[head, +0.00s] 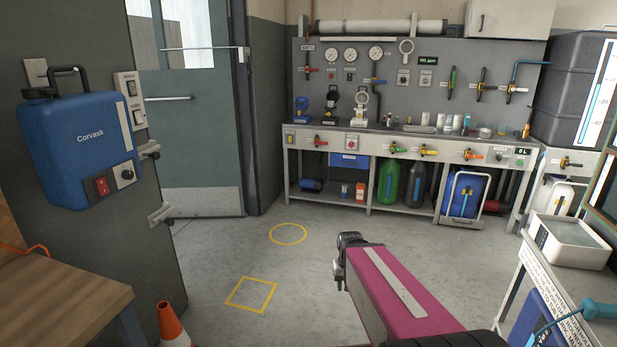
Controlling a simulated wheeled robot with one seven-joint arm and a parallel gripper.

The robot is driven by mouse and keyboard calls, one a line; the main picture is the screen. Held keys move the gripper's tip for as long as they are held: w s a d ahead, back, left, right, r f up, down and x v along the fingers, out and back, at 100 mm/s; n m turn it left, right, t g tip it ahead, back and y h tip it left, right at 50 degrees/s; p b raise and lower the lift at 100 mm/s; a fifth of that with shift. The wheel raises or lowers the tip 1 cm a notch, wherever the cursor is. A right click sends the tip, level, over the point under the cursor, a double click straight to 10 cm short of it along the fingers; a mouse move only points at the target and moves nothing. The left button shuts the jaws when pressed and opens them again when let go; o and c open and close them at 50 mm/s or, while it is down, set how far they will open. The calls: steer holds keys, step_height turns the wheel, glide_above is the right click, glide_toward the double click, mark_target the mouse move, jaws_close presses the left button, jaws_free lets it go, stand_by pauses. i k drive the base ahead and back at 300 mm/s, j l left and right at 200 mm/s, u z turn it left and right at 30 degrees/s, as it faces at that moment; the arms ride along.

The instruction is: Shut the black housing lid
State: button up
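I cannot pick out a black housing with a lid in the head view. A dark grey ribbed tank (572,95) stands at the upper right, but I cannot tell whether it is related. My magenta arm reaches in from the bottom right over open floor. The dark end of my gripper (350,241) shows at the arm's far end, apart from everything else. Its fingers cannot be made out, and nothing is visibly held.
A blue Corvask unit (83,145) hangs on the left wall. A wooden table (60,305) and an orange cone (172,325) stand lower left. A workbench (410,148) with gauges and taps lines the back. A white basin (572,243) stands right. The middle floor is clear.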

mark_target(333, 95)
steer(key=i+z, duration=0.2)
steer(key=i, duration=2.6)
